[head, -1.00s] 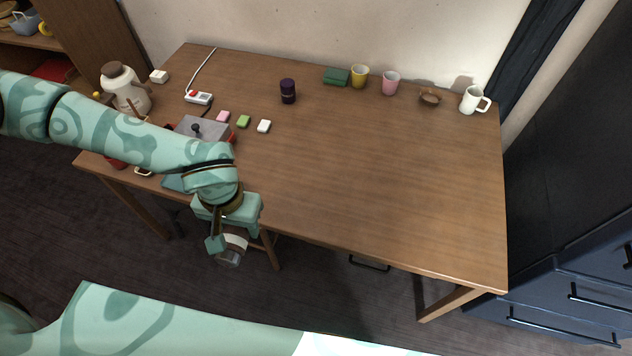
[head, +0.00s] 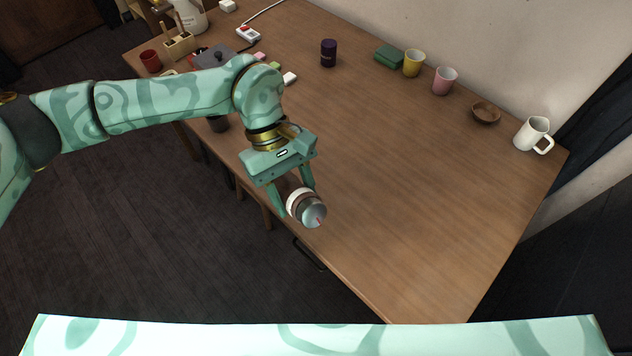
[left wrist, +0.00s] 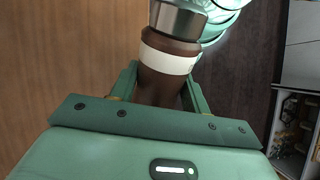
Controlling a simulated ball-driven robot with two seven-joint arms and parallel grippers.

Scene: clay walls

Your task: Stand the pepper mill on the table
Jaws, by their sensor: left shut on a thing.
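The pepper mill (head: 304,207) is brown with a white band and a silver metal end. My left gripper (head: 292,200) is shut on it near the table's front edge in the head view. The metal end points toward the camera and down to the right, so the mill looks tilted there. In the left wrist view the pepper mill (left wrist: 169,50) lies between the fingers, with its metal end away from the palm. The wooden table (head: 400,190) is behind and beside it. I cannot tell how high the mill is above it. My right gripper is not in view.
A dark purple jar (head: 328,53), green block (head: 389,56), yellow cup (head: 413,63), pink cup (head: 444,81), wooden bowl (head: 486,112) and white mug (head: 533,134) line the back. A grey-lidded box (head: 213,57) stands at the left. The table's middle and right front are clear.

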